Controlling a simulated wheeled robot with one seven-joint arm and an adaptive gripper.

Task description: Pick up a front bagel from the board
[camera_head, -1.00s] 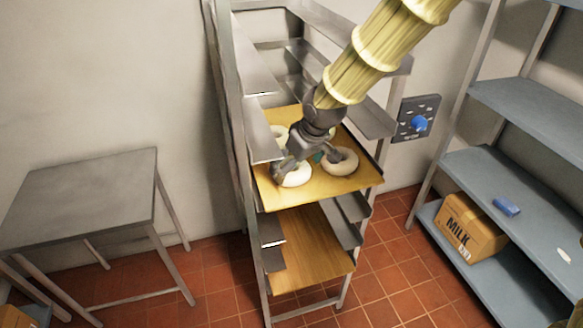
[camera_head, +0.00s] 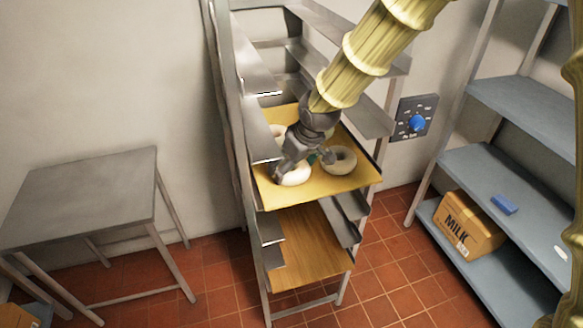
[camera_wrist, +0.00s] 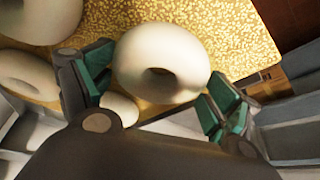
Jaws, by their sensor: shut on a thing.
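A yellow wooden board (camera_head: 345,183) lies on an upper level of the metal rack and bears several pale bagels. My gripper (camera_head: 303,167) is down at the board, shut on the front left bagel (camera_head: 296,178). In the wrist view the held bagel (camera_wrist: 165,72) sits between the green-padded fingers (camera_wrist: 155,92); I cannot tell whether it is clear of the board. The front right bagel (camera_head: 340,160) lies beside the gripper. Another bagel (camera_head: 277,131) is behind, partly hidden by my arm. A small pale round thing (camera_wrist: 121,108) shows below the held bagel in the wrist view.
Rack rails (camera_head: 262,135) flank the board on both sides, with more rails above. A lower wooden board (camera_head: 310,250) is below. A grey table (camera_head: 85,195) stands left. A blue shelf (camera_head: 500,185) with a milk carton (camera_head: 468,225) stands right. A blue knob panel (camera_head: 415,118) is on the wall.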

